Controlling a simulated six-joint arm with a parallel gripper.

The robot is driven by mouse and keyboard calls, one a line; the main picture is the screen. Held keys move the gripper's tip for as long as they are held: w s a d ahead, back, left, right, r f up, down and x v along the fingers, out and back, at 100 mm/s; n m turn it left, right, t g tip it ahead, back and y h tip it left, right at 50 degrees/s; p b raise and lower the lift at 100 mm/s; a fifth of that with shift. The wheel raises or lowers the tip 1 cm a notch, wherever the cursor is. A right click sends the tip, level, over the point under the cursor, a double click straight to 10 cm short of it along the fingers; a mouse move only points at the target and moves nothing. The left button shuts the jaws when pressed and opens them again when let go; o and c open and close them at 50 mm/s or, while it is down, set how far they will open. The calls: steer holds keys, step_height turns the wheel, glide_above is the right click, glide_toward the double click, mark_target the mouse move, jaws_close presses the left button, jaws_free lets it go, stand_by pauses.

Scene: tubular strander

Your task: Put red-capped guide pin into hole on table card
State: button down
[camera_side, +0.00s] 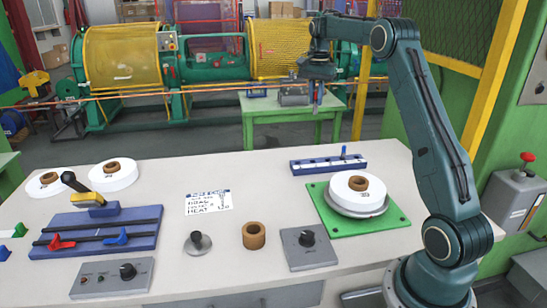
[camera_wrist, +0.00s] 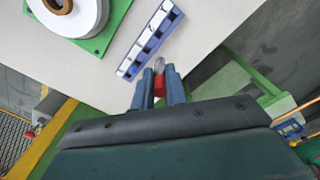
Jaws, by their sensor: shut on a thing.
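My gripper (camera_side: 316,94) is raised above the far edge of the table, pointing down. In the wrist view its blue fingers (camera_wrist: 160,88) are shut on the red-capped guide pin (camera_wrist: 159,86). The red cap shows between the fingers and a pale grey end sticks out past them. A long blue strip with white patches (camera_side: 328,164) lies on the table below and in front of my gripper; it also shows in the wrist view (camera_wrist: 150,40). A small blue-topped pin (camera_side: 343,152) stands at it. A white card with handwriting (camera_side: 209,201) lies mid-table. I see no clear hole in the card.
A white spool (camera_side: 340,195) sits on a green plate (camera_side: 390,217) near the strip. A grey knob box (camera_side: 309,253), a brown ring (camera_side: 254,236) and a blue slide fixture (camera_side: 90,240) stand nearer the front. A green side table (camera_side: 270,108) stands behind.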

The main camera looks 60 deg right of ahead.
steer(key=shift+s+d+m, duration=0.2)
steer(key=shift+m, duration=0.1)
step_height(320, 180, down, 16)
steer(key=shift+r, duration=0.15)
stand_by(0.4)
steer(key=shift+f, duration=2.15)
steer(key=c, duration=1.4)
jaws_free()
steer(key=shift+f, duration=0.15)
steer(key=shift+c, duration=0.2)
